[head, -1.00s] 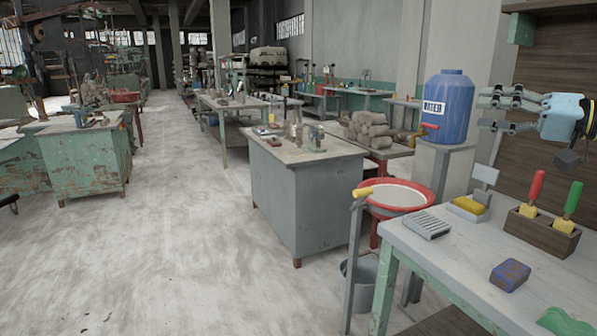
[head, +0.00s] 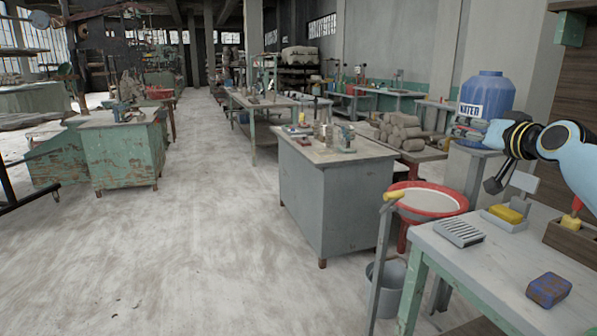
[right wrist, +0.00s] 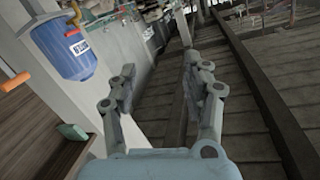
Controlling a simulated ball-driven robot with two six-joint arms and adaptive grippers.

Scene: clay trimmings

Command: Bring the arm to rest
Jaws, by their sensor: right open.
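My right gripper (head: 470,130) is in the air at the right of the head view, in front of the lower part of a blue water barrel (head: 486,102). The arm reaches in from the right edge. In the right wrist view the two fingers of the right gripper (right wrist: 158,75) stand apart with nothing between them. The barrel (right wrist: 62,48) shows there at the upper left, clear of the fingers. My left gripper is in neither view.
Below the arm, a workbench (head: 470,280) holds a ribbed grey dish (head: 459,233), a yellow sponge (head: 507,214) on a tray, a blue-brown block (head: 548,290) and a wooden holder (head: 570,240). A red basin (head: 410,189) stands left of it.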

